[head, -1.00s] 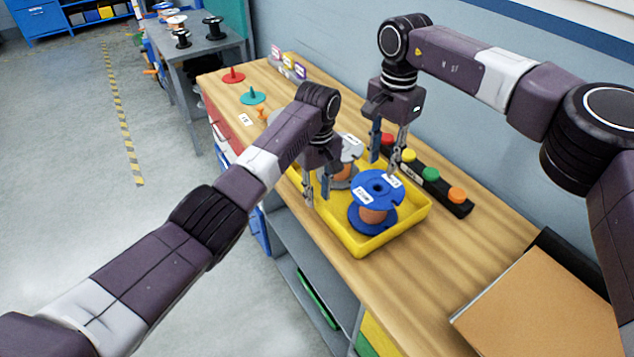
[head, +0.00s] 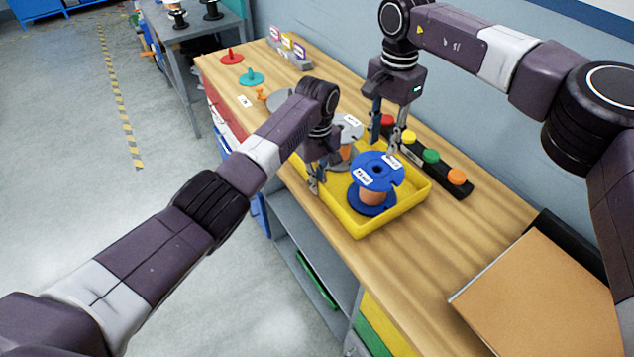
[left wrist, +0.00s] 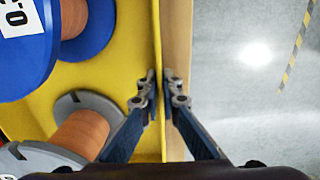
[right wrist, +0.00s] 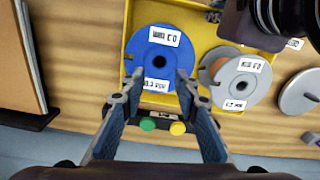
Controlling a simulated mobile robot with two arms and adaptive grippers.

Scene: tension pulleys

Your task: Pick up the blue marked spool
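The blue spool (head: 378,170), wound with copper-coloured wire and carrying white labels, stands in a yellow tray (head: 360,232) on the wooden bench. It also shows in the right wrist view (right wrist: 157,58). A grey spool (head: 347,128) stands behind it in the tray, partly hidden by my left arm. My left gripper (head: 314,186) is shut on the tray's near wall, one finger inside and one outside, as the left wrist view (left wrist: 160,88) shows. My right gripper (right wrist: 158,80) is open and empty above the far edge of the blue spool's top flange.
A black strip (head: 444,177) with red, yellow, green and orange buttons lies behind the tray by the wall. Red (head: 232,57) and teal (head: 252,77) spindles stand at the bench's far end. A brown board (head: 545,300) lies at front right.

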